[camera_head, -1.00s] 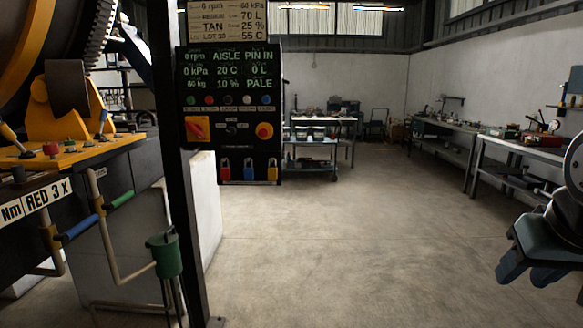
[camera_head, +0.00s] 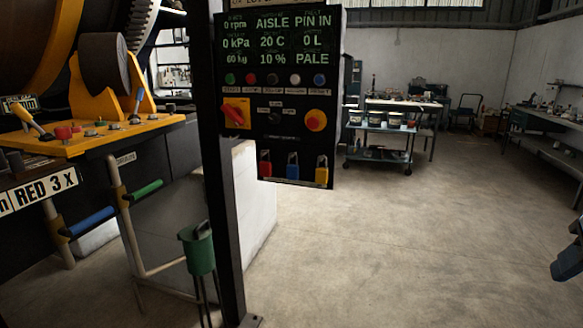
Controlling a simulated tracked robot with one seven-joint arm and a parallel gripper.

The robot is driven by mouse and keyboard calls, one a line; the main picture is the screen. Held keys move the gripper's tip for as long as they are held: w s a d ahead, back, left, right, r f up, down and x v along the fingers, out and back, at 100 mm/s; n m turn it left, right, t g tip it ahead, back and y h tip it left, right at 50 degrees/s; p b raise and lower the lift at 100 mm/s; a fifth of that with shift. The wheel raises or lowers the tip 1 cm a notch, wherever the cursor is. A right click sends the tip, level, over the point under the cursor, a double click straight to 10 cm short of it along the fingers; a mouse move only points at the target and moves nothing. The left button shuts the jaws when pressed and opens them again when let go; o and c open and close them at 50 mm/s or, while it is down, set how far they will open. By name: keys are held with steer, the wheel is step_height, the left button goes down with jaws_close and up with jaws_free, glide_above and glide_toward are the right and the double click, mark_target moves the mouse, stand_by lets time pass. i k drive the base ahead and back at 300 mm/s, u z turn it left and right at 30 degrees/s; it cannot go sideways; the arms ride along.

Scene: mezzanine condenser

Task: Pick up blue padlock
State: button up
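The blue padlock (camera_head: 293,170) hangs at the lower edge of the black control panel (camera_head: 278,100), between a red padlock (camera_head: 265,165) on its left and a yellow padlock (camera_head: 321,175) on its right. My gripper (camera_head: 566,262) shows only in part at the right edge of the view, far from the panel. Its fingers are cut off by the frame, and whether they are open or shut cannot be made out.
A dark post (camera_head: 222,200) stands left of the panel. A green container (camera_head: 198,248) is near its foot. Yellow machinery (camera_head: 95,138) with blue and green handles fills the left. A cart (camera_head: 380,142) stands behind the panel. The floor in the middle and right is clear.

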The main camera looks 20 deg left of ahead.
mark_target(293, 169)
steer(key=u, duration=0.55)
steer(key=i, duration=1.1)
steer(key=u, duration=0.75)
steer(key=k, duration=0.9)
steer(key=u, duration=0.15)
steer(key=i, duration=0.9)
steer(key=z, duration=0.05)
